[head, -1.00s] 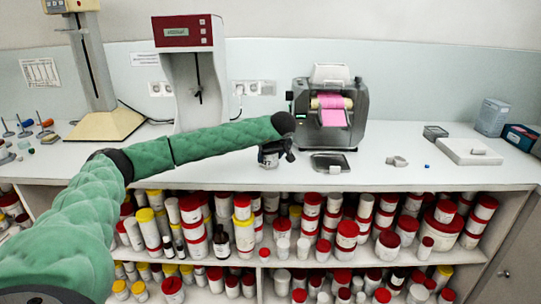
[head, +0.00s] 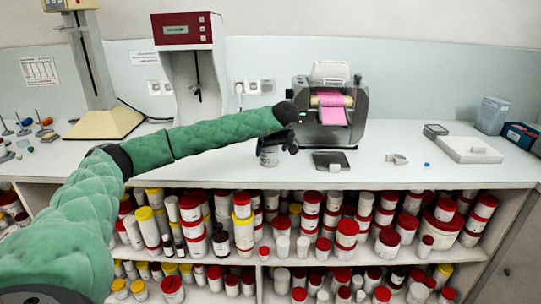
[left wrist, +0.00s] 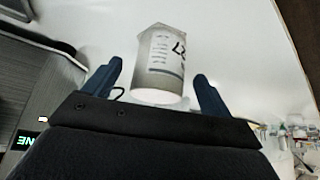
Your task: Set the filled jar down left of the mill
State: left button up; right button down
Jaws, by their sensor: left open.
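The filled jar (head: 269,157) stands upright on the white counter, left of and a little in front of the mill (head: 342,126). In the left wrist view the jar (left wrist: 162,62) is white with dark print, and its near end looks pale pink. My left gripper (head: 281,141) is open just above the jar and hides part of it. In the left wrist view the fingers (left wrist: 158,85) are spread on both sides of the jar's near end, with gaps. The mill has pink cream on its rollers. My right gripper is out of view.
A dark flat tray (head: 330,161) lies in front of the mill, close to the jar. A white and red device (head: 190,50) stands at the back left. The counter's front edge is near the jar, with shelves of lidded jars below.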

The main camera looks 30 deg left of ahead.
pick_arm(q)
jog(key=b+v, duration=0.1)
jog(key=v, duration=0.7)
jog(key=shift+r, duration=0.25)
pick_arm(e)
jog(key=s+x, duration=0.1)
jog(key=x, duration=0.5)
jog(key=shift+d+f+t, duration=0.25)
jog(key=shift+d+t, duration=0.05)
pick_arm(q)
jog(key=shift+s+d, duration=0.1)
